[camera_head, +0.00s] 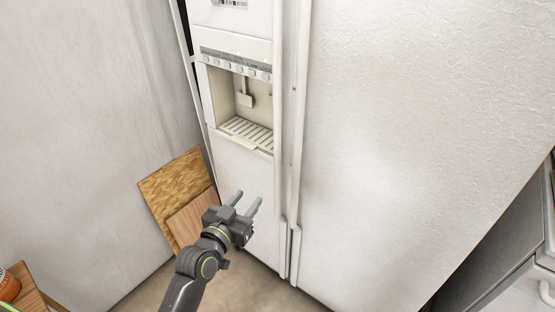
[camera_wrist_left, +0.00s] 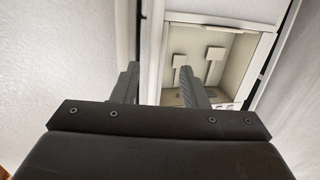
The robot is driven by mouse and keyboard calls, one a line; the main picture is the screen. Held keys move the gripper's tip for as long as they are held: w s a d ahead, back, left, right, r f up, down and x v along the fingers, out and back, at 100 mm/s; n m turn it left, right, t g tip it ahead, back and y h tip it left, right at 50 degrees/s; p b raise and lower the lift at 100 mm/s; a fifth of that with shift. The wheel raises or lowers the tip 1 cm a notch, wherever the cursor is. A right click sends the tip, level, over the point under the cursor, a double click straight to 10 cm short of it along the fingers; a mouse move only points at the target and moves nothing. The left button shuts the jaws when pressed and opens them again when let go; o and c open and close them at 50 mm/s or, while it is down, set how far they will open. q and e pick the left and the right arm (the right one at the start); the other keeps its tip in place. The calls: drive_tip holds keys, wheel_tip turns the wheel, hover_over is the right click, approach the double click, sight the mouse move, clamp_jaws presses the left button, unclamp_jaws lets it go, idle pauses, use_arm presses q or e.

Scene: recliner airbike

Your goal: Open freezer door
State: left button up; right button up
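A white two-door fridge-freezer stands ahead. Its narrow left door, the freezer door (camera_head: 240,185), carries a water and ice dispenser (camera_head: 243,100). It looks shut, level with the wide right door (camera_head: 420,130). Two long vertical handles, one of them the freezer handle (camera_head: 279,150), run side by side at the seam. My left gripper (camera_head: 249,202) is open and empty, in front of the freezer door's lower part, left of the handle. In the left wrist view its two fingers (camera_wrist_left: 158,85) are spread apart, with the dispenser recess (camera_wrist_left: 210,60) beyond. My right gripper is out of view.
Wooden boards (camera_head: 180,195) lean by the wall left of the freezer. A wooden surface with an orange-labelled container (camera_head: 8,285) is at the lower left. A dark-and-white appliance or cabinet (camera_head: 515,250) stands at the right. Some floor is clear below the doors.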

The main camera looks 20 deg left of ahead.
use_arm(q)
wheel_tip(320, 180, up, 2)
drive_tip(key=p, duration=0.1)
approach(276, 158)
drive_tip(key=shift+t, duration=0.3)
drive_tip(key=w, duration=0.3)
drive_tip(key=w+d, duration=0.1)
drive_tip(key=w, duration=0.3)
drive_tip(key=w+p, duration=0.1)
drive_tip(key=w, duration=0.3)
drive_tip(key=shift+d+f, duration=0.25)
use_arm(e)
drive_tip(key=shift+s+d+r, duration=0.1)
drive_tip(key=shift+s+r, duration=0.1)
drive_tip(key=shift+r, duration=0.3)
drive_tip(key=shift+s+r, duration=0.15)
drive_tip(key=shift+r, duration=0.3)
use_arm(q)
clamp_jaws()
